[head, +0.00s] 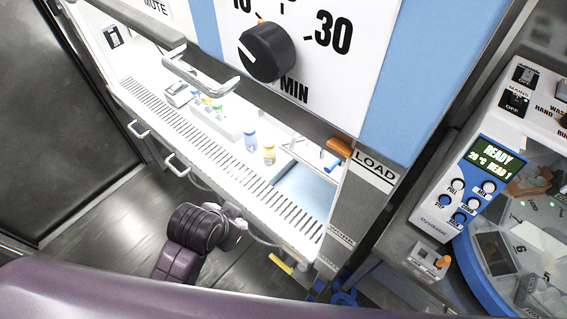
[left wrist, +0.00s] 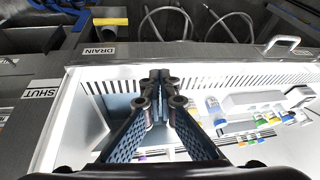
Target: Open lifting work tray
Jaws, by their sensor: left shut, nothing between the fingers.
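The white work tray (head: 215,145), with a slotted front strip, forms the floor of the lit cabinet in the head view. A pale blue recessed area (head: 302,190) lies at its right end. In the left wrist view the tray's slotted strip (left wrist: 215,80) runs across behind my fingers, with the recess (left wrist: 112,116) at the left. My left gripper (left wrist: 158,78) is shut and empty, its tips overlapping the slotted strip in the picture. I cannot tell whether they touch it. I cannot make out this gripper in the head view. My right gripper is not in view.
Small colored bottles (head: 260,147) stand on the tray. A metal handle (head: 205,75) and a large dial panel (head: 267,52) hang above. A yellow-handled drain valve (head: 281,263) is below the front edge. A machine with a READY display (head: 490,155) stands right.

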